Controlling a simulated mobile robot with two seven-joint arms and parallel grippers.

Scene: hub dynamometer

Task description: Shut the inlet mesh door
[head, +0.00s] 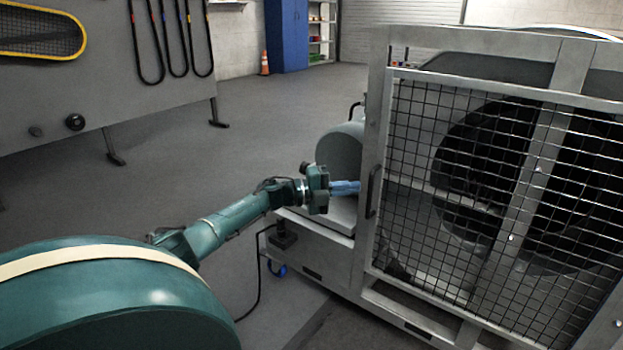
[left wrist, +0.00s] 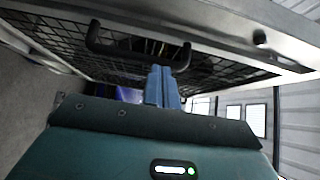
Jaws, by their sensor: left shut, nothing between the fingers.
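The inlet mesh door (head: 480,190) is a grey metal frame with dark wire mesh, at the right of the head view. Its black bar handle (head: 374,190) is on the left upright. I cannot tell for sure whether the door is fully shut or ajar. My left gripper (head: 350,187) has blue fingers that are shut and empty, just left of the handle. In the left wrist view, the fingers (left wrist: 161,88) point toward the handle (left wrist: 138,54) and overlap its right end in the picture. Contact cannot be told. My right gripper is out of view.
Behind the mesh are large dark round parts (head: 490,140). A grey rounded housing (head: 340,150) stands behind my left gripper. A grey board (head: 100,80) with hanging black belts stands at the left. The floor between is clear.

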